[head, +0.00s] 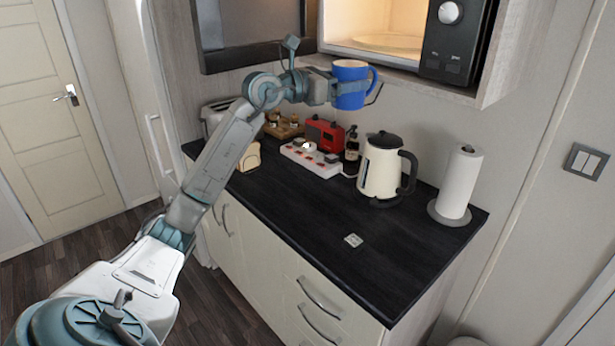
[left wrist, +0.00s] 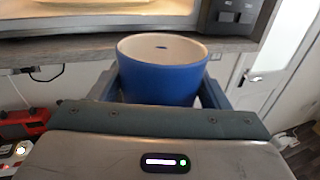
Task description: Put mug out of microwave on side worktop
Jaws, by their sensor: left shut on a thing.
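A blue mug (head: 350,84) with a pale inside is held upright in my left gripper (head: 352,88), in front of and just below the open microwave (head: 372,28). The gripper's fingers lie on either side of the mug, which also shows between them in the left wrist view (left wrist: 162,70). The mug is outside the microwave and well above the dark worktop (head: 385,250). The microwave door (head: 254,50) stands open to the left, and its lit inside holds a glass turntable (head: 388,45). My right gripper is not in view.
On the worktop stand a cream kettle (head: 380,170), a paper towel roll (head: 460,182), a dark bottle (head: 351,152), a red radio (head: 324,134), a white power strip (head: 310,158) and a toaster (head: 217,112). The front middle is clear around a small pale square (head: 353,240).

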